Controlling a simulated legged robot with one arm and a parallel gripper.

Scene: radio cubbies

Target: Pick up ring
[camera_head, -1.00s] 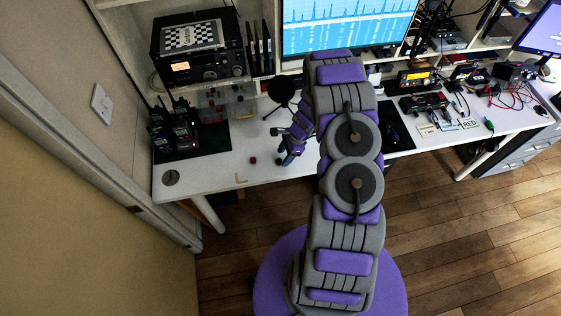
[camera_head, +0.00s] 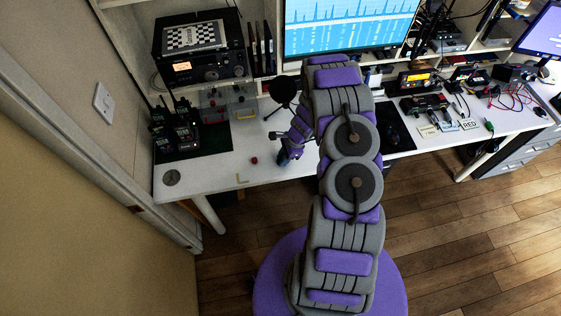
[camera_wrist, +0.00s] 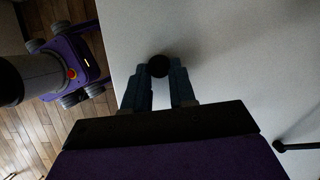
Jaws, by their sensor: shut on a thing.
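My gripper (camera_head: 284,160) is low over the front part of the white desk (camera_head: 215,178), left of the monitor. In the wrist view my gripper (camera_wrist: 160,68) is shut, with its fingers on either side of a small dark round thing (camera_wrist: 158,66) at the tips. I take this for the ring, but no hole can be made out and it is in shadow. I cannot tell whether it still touches the desk. In the head view my gripper hides it.
A small red piece (camera_head: 253,160) lies on the desk left of my gripper. A brass L-shaped piece (camera_head: 241,181) lies near the front edge. A black round thing (camera_head: 283,90) stands behind. Radios (camera_head: 178,135) stand on a dark mat at left.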

